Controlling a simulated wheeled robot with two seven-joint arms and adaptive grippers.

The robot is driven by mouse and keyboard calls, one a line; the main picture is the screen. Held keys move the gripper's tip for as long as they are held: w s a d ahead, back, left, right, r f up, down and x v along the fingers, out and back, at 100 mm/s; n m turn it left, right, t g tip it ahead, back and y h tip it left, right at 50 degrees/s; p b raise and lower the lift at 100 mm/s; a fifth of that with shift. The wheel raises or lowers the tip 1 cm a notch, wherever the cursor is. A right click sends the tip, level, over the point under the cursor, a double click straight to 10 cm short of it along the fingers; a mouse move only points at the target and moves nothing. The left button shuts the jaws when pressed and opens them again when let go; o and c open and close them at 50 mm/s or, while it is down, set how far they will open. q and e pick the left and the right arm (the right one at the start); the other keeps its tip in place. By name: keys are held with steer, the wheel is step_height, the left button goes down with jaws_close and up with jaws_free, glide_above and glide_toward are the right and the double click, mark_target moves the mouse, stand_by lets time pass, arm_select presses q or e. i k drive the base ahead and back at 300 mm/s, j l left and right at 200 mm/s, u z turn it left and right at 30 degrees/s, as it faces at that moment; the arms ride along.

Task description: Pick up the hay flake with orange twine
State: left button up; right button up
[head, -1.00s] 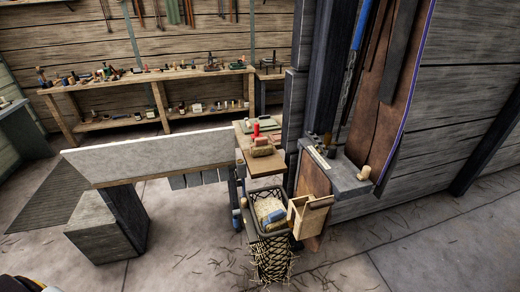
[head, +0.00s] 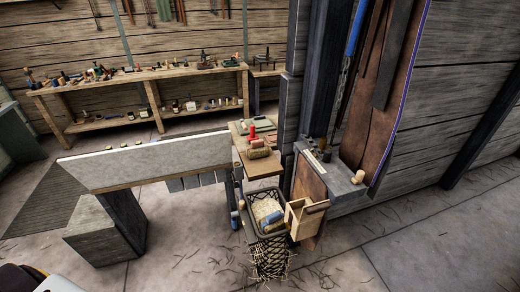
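A dark netted basket (head: 285,236) stands on the floor right of centre, with straw hanging from its lower part. It holds a straw-coloured block (head: 264,206), perhaps a hay flake, with something blue on it. A tan bundle (head: 258,150) lies on the small wooden shelf (head: 266,169) above the basket, close to a red object (head: 252,133). I cannot make out orange twine on either. Neither of my grippers is in view.
An open wooden box (head: 298,222) sits right of the basket, by a dark post and stone ledge (head: 345,183). A cluttered workbench (head: 150,75) lines the back wall. Front floor is open, with scattered straw.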

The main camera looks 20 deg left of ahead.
mark_target(258, 148)
steer(key=i+j+z, duration=0.15)
steer(key=j+z, duration=0.3)
steer(key=j, duration=0.15)
steer(key=j+z, duration=0.45)
steer(key=j, duration=0.15)
